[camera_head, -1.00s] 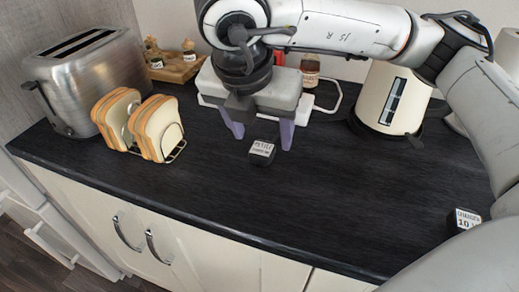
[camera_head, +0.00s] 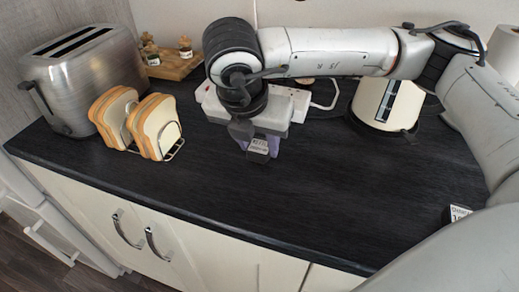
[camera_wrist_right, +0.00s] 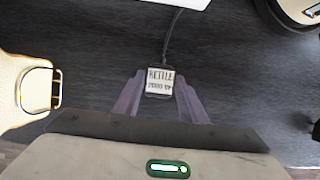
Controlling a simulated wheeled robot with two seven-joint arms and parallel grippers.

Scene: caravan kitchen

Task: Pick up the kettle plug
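The kettle plug (camera_head: 258,147) is a small dark block with a white label. In the right wrist view its label (camera_wrist_right: 160,80) reads KETTLE, and a dark cord runs from its far side. My right gripper (camera_head: 259,148) points down at the plug over the dark worktop. Whether the plug touches the worktop I cannot tell. The cream kettle (camera_head: 385,103) stands at the back right. My left gripper is not in view.
A white socket strip (camera_head: 300,103) lies behind my right gripper, partly hidden. A toast rack with bread (camera_head: 155,128) and a metal toaster (camera_head: 85,75) stand at the left. Another labelled plug (camera_head: 457,213) lies at the right. The front middle worktop is clear.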

